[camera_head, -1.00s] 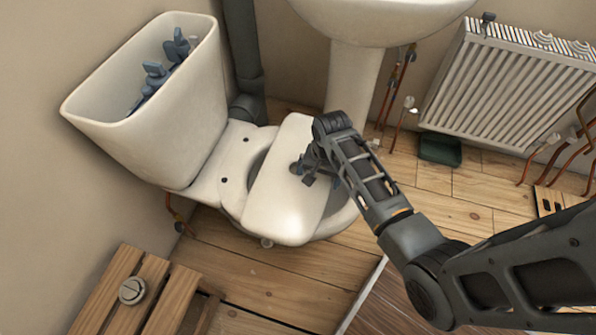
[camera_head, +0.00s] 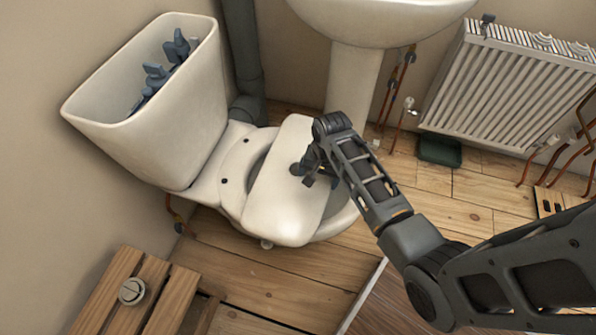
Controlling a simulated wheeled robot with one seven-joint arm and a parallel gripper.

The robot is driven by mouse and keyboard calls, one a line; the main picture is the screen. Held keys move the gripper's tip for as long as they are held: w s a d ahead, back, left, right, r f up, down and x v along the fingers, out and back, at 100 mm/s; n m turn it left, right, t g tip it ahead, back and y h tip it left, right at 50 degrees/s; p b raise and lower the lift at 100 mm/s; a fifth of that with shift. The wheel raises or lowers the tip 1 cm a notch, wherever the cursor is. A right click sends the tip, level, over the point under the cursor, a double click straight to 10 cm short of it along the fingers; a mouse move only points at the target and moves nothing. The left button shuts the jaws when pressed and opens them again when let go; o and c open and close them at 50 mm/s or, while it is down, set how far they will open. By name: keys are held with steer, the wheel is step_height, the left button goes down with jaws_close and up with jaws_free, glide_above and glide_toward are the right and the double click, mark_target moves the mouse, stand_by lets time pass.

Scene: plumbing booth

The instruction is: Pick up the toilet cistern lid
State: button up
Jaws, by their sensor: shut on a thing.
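The white cistern lid (camera_head: 283,195) is a long rounded slab lying over the toilet bowl (camera_head: 340,219), covering much of its opening. I cannot tell whether it touches the bowl. My gripper (camera_head: 301,173) is at the lid's middle, on its right part, shut on it; the fingertips are partly hidden by my wrist. A small dark hole shows in the lid beside the fingers. The cistern (camera_head: 160,135) stands open at the left, with blue-grey fittings (camera_head: 160,72) showing inside.
A wooden slatted stool (camera_head: 106,290) with a round metal button (camera_head: 132,291) on it stands at the lower left. A basin pedestal (camera_head: 352,90) is behind the bowl. A radiator (camera_head: 508,85), copper pipes (camera_head: 398,90) and a green tray (camera_head: 440,149) are at the right. The plank floor (camera_head: 270,265) in front is mostly clear.

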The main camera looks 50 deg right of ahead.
steer(key=shift+w+r, duration=0.1)
steer(key=shift+c, duration=0.3)
steer(key=shift+r, duration=0.1)
steer(key=shift+r, duration=0.2)
step_height(320, 180, up, 4)
steer(key=shift+f+p, duration=0.2)
steer(key=shift+p, duration=0.65)
steer(key=s+d+r+p, duration=0.2)
steer(key=s+d+r, duration=0.2)
steer(key=d+r, duration=0.3)
steer(key=d, duration=0.4)
steer(key=shift+s+f, duration=0.1)
